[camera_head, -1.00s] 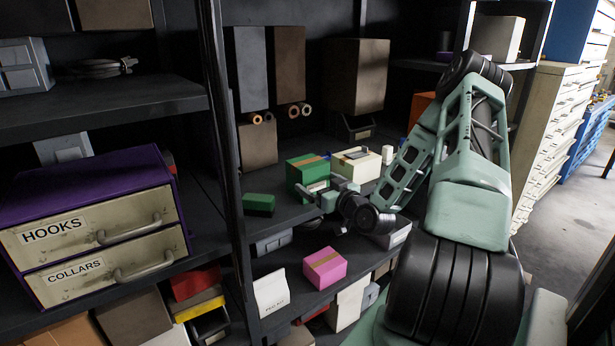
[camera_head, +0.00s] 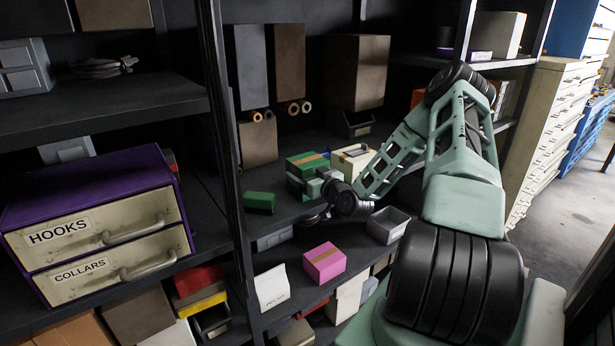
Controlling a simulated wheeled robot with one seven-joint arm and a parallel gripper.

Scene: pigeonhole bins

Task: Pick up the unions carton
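No readable "unions" label shows, so I cannot tell which carton is the unions carton. A green carton (camera_head: 307,163) with a tan tape strip stands on the middle shelf. My gripper (camera_head: 316,187) is right in front of it and hides its lower front. Its fingers are small and partly hidden, so I cannot tell whether they are open, shut or touching the carton. A cream carton (camera_head: 350,160) stands just right of the green one, partly behind my arm.
A small green block (camera_head: 259,202) lies left of the green carton. A grey open bin (camera_head: 388,226) is below my forearm. A dark upright post (camera_head: 226,150) stands to the left, by a purple drawer unit (camera_head: 100,215). A white packet (camera_head: 271,288) stands near the pink carton.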

